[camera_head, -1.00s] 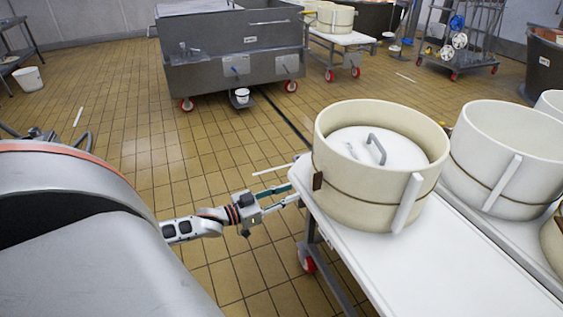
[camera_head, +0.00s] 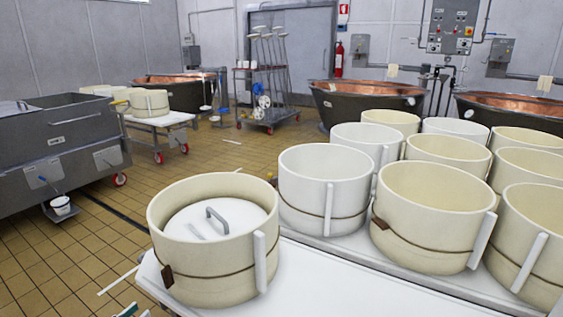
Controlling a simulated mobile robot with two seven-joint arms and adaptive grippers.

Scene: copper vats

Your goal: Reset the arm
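Only the tips of my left gripper (camera_head: 136,311) show, at the bottom edge left of centre. A green-padded finger and a paler tip stand apart with nothing seen between them; the rest of the arm is out of frame. The gripper is beside the left end of a white table (camera_head: 330,290), near a cream round mould (camera_head: 185,265) with a white handled lid (camera_head: 235,222) sunk inside it. The gripper appears apart from the mould. My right gripper is not in view.
Several cream and white moulds (camera_head: 430,215) crowd the right side. Copper vats (camera_head: 365,100) line the back. Tiled floor (camera_head: 110,235) lies open between.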

